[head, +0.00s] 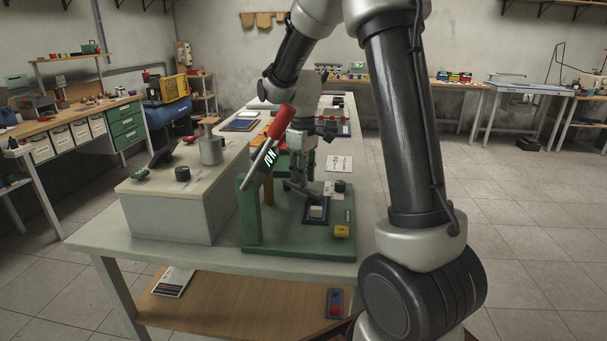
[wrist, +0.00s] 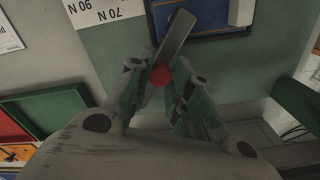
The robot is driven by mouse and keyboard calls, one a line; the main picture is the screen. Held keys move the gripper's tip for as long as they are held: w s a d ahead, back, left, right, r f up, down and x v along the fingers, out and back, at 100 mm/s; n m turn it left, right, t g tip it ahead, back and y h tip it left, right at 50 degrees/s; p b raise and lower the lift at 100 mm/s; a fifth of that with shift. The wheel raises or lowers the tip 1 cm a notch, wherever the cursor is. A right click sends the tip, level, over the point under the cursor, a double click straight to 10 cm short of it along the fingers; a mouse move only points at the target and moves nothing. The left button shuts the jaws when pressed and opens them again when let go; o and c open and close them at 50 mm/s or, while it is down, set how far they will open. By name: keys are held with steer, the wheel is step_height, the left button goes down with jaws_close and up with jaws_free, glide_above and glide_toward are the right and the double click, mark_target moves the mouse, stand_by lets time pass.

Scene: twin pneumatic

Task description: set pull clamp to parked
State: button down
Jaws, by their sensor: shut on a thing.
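The green clamp fixture (head: 290,236) stands on the near end of the long bench. A long lever with a red grip (head: 282,122) and a lettered shank leans up from its left upright. My gripper (head: 301,178) points down over the fixture, just right of that lever. In the wrist view my gripper (wrist: 161,84) has its fingers closed around the red end (wrist: 162,75) of a grey bar (wrist: 176,38). I take this bar to be the clamp's; the fingers partly hide how it joins the fixture.
A blue-edged pad with a pale block (head: 316,211) and a yellow block (head: 341,231) sit on the fixture. A printed card (head: 339,163) lies behind.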

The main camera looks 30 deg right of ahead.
steer(key=m, duration=0.1)
steer(key=a+m, duration=0.1)
steer(key=shift+s+a+m, duration=0.15)
steer(key=shift+a+m, duration=0.1)
steer(key=shift+m, duration=0.05)
steer(key=shift+a+m, duration=0.75)
steer(key=shift+m, duration=0.65)
steer(key=c, duration=1.3)
jaws_free()
steer(key=shift+o, duration=0.2)
step_height(320, 180, up, 8)
steer(key=shift+f, duration=0.25)
